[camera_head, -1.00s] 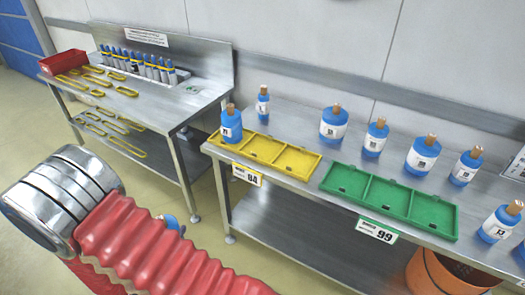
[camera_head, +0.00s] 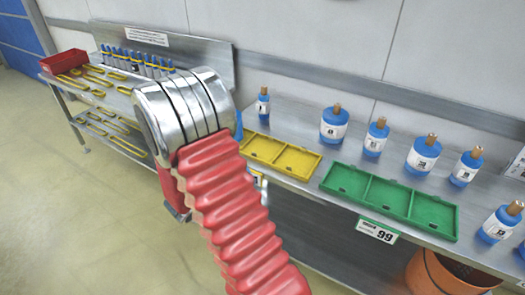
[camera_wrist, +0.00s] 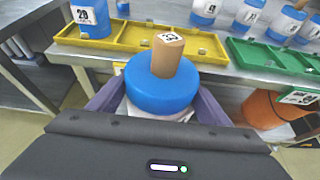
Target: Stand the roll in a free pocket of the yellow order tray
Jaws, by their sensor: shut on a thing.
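The yellow order tray (camera_head: 280,152) lies on the steel bench, its left part hidden behind my arm in the head view. In the wrist view the tray (camera_wrist: 122,46) shows a blue roll labelled 20 (camera_wrist: 90,20) standing in its left pocket; the pockets to the right look empty. My gripper (camera_wrist: 160,92) is shut on a blue roll (camera_wrist: 158,90) with a brown core sticking up. The held roll is roughly upright, in front of the tray's near edge and apart from it.
A green tray (camera_head: 392,203) labelled 99 lies right of the yellow one. Several blue rolls, including one large roll (camera_head: 334,123), stand behind the trays. A side table (camera_head: 90,95) at left holds yellow pieces and a red bin (camera_head: 64,62). An orange bin (camera_head: 450,272) is below.

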